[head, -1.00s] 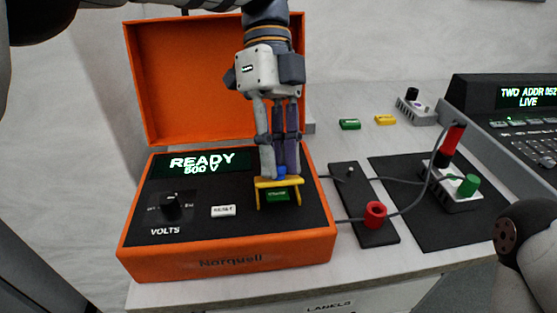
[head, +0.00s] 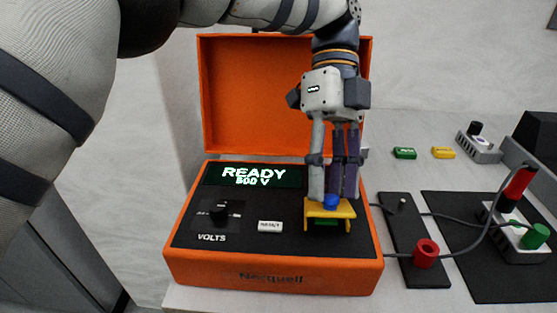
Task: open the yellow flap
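The yellow flap (head: 343,212) sits at the right of the black panel of the orange tester (head: 275,277). It stands like a small bridge over a green button (head: 325,222), which is partly covered. My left gripper (head: 331,198) points straight down, with its fingertips at the flap's top rear edge. A small blue piece (head: 330,202) shows at the fingertips. The fingers look close together, but I cannot tell if they are shut on it or only touching. My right gripper is not in view.
The tester's orange lid (head: 255,95) stands open behind my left gripper. Its display (head: 254,176) reads READY 500 V. A knob (head: 222,212) and a white button (head: 270,226) lie left of the flap.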

